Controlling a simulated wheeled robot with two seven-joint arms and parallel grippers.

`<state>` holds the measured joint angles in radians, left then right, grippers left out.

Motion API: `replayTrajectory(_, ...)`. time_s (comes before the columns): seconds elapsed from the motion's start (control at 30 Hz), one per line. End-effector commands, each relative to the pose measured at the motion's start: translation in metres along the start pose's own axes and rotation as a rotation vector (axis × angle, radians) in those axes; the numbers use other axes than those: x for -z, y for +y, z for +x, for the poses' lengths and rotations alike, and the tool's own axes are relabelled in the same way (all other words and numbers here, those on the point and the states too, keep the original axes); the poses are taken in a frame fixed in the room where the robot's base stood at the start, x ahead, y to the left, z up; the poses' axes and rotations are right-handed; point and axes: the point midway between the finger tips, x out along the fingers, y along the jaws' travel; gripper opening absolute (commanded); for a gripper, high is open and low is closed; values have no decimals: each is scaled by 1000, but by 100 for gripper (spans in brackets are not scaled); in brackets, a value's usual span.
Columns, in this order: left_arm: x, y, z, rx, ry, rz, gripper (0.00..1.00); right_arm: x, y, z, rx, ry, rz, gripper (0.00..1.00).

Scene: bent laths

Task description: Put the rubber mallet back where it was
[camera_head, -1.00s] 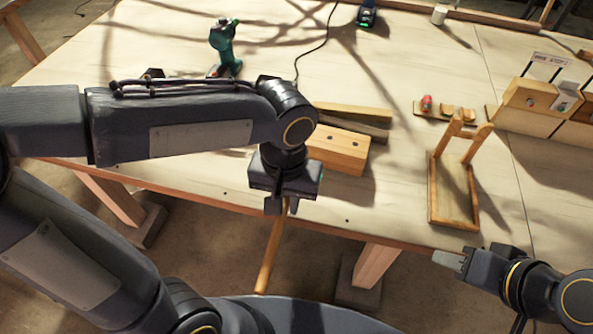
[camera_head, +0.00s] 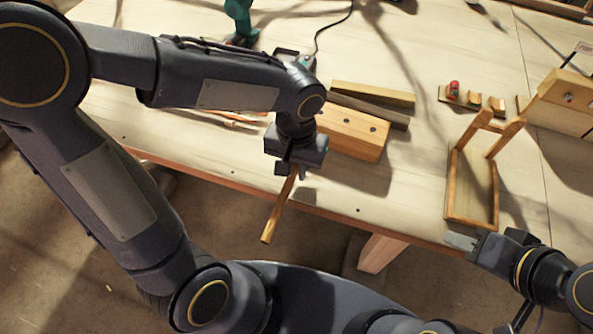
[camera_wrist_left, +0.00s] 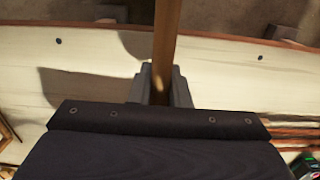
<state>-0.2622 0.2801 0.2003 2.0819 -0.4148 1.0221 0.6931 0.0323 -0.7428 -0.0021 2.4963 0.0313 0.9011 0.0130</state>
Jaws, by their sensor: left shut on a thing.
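My left gripper (camera_head: 294,173) is shut on a wooden handle, taken to be that of the rubber mallet (camera_head: 275,218), near the front table edge. The handle slants down and left in the head view, its free end showing past the edge. In the left wrist view, the handle (camera_wrist_left: 167,35) runs from between the fingers (camera_wrist_left: 160,84) to the top of the picture. The mallet's head is not visible; it may be hidden by the gripper. My right gripper (camera_head: 461,242) is near the front edge at the right; whether its jaws are open is unclear.
A wooden block (camera_head: 348,133) with two dark holes lies just right of my left gripper, with laths (camera_head: 375,94) behind it. A wooden frame (camera_head: 472,220) stands at the right. A green tool (camera_head: 240,20) is at the back left. Bare tabletop (camera_head: 405,185) lies between block and frame.

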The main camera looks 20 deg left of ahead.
Motion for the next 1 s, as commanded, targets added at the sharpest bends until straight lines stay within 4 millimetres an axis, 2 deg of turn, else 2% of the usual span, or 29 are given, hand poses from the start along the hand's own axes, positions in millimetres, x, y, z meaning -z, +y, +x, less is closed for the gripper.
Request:
replayTrajectory(0.17,10,-2,11,0,0,1,0,0,0,-1,0,0,0,36)
replayTrajectory(0.4,14,-3,42,0,-2,1,0,0,0,1,0,0,0,36)
replayTrajectory(0.83,15,-2,49,-1,2,1,0,-2,2,5,0,0,0,36)
replayTrajectory(0.87,14,-3,49,-1,1,0,17,-2,2,5,0,0,0,36)
replayTrajectory(1.0,14,-3,48,-1,1,0,36,-2,2,4,0,0,0,36)
